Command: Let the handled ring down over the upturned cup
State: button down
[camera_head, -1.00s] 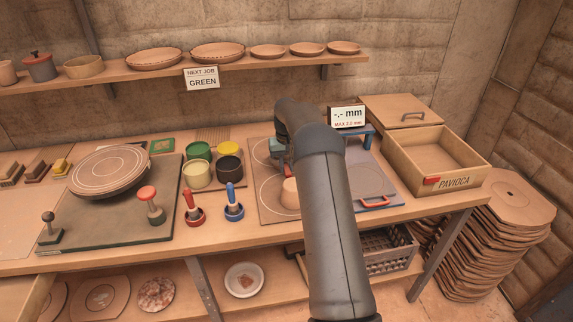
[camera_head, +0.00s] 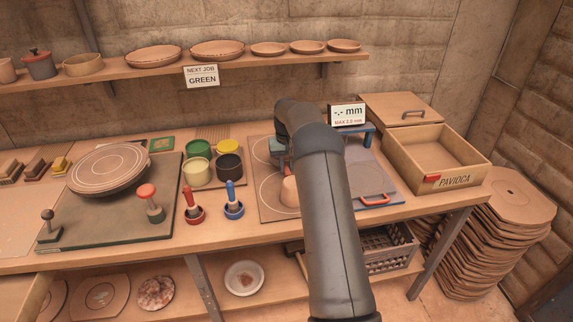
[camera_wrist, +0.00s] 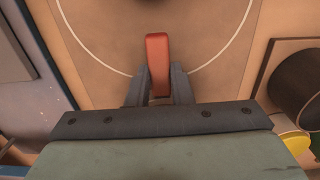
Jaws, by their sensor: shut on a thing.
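My gripper (camera_wrist: 160,88) is shut on a red-orange bar (camera_wrist: 157,52), which looks like the handle of the handled ring. No ring shape shows in the wrist view. In the head view my gripper is mostly hidden behind my arm, over the board (camera_head: 268,209) with white circles. A pale pink tapered shape (camera_head: 288,192) stands on that board, partly covered by my arm. It looks like the upturned cup. The wrist view shows bare board and a white circle around the bar. I cannot tell the ring's position relative to the cup.
Several colour pots (camera_head: 197,175) stand left of the board, with red (camera_head: 194,208) and blue (camera_head: 233,203) handled tools in front. A blue frame with a red handle (camera_head: 373,200) is right of my arm, with a "-.- mm" sign (camera_head: 347,116) behind. An open wooden box (camera_head: 437,160) stands further right.

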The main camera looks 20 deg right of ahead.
jog(key=shift+f+b, duration=0.4)
jog(key=shift+f, duration=0.4)
dwell(0.8)
jog(key=shift+r, duration=0.2)
dwell(0.8)
jog(key=shift+r+p, duration=2.7)
jog(key=shift+r, duration=1.5)
jog(key=shift+r, duration=0.15)
notch_tip(320, 180, up, 4)
jog(key=p, duration=0.3)
jog(key=shift+d, duration=0.1)
